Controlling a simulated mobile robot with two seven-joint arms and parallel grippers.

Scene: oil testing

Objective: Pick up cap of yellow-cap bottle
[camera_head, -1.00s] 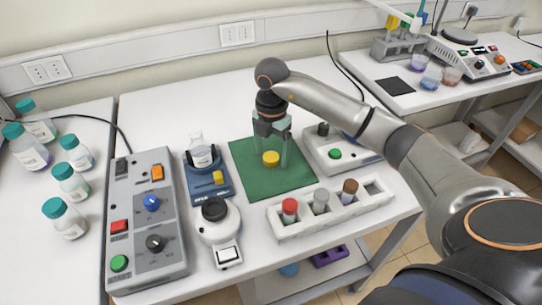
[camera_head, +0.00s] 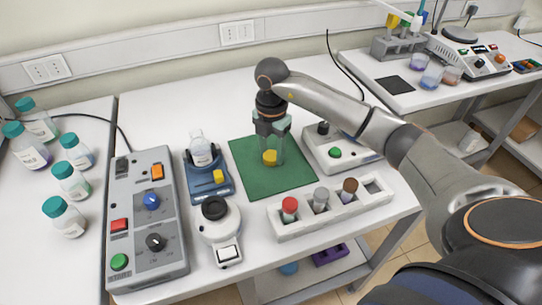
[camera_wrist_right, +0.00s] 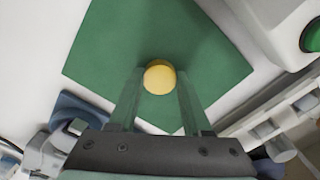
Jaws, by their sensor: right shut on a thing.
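The yellow cap (camera_head: 269,158) is over the green mat (camera_head: 300,184) in the head view. It also shows as a round yellow disc in the right wrist view (camera_wrist_right: 159,78). My right gripper (camera_head: 270,155) points down at the mat and is shut on the yellow cap, with one finger on each side of it. I cannot tell whether the cap touches the mat. No separate body of a yellow-cap bottle can be made out under it. My left gripper is not in view.
A rack (camera_head: 296,225) with red, grey and brown-capped bottles stands in front of the mat. A blue device (camera_head: 222,187) holding a flask is on the left, and a white box with a green button (camera_head: 319,155) on the right. A control panel (camera_head: 136,195) stands further left.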

